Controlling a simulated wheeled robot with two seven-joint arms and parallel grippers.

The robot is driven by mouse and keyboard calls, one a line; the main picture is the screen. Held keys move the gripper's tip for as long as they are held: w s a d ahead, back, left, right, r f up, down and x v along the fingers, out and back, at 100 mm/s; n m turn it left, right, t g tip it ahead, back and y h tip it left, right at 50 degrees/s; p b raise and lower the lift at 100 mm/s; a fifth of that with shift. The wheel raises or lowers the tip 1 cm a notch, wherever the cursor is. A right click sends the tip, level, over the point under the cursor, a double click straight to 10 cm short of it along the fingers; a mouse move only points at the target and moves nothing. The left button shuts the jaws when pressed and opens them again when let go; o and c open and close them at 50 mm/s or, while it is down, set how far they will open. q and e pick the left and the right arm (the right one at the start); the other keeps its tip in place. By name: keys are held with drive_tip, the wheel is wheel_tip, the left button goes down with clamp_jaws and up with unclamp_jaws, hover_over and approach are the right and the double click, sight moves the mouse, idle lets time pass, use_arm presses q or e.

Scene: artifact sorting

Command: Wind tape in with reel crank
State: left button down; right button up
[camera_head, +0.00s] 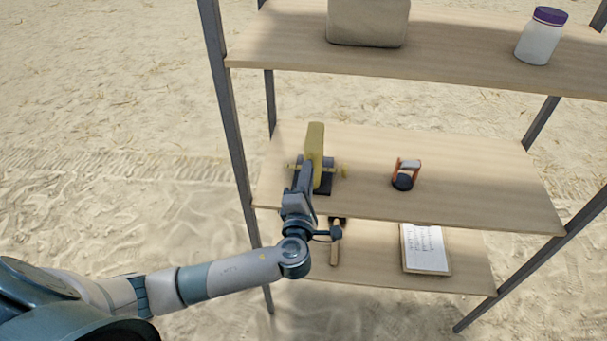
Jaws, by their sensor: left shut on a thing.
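The tape reel (316,150) is a yellow upright body on a dark base, at the left part of the middle shelf. My left gripper (304,178) reaches in from the front and is at the reel's left side. It is shut on a part of the reel, which looks like the crank, though the fingers and wrist hide most of that part. A small yellowish piece (345,172) sticks out at the reel's right side. The tape itself cannot be made out. My right gripper is not in view.
A small orange and black object (405,174) stands on the middle shelf (480,190). The top shelf holds a beige block (368,22) and a purple-lidded jar (540,37). The lower shelf holds a wooden-handled tool (334,252) and a clipboard (425,249). A grey post (230,120) stands left.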

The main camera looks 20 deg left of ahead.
use_arm(q)
drive_tip(key=w+d+f+m, duration=0.1)
drive_tip(key=d+m, duration=0.4)
drive_tip(key=m, duration=0.8)
drive_tip(key=shift+w+f, duration=0.25)
drive_tip(key=shift+f, duration=0.7)
idle(0.4)
drive_tip(key=c, duration=1.8)
unclamp_jaws()
drive_tip(key=shift+d, duration=0.1)
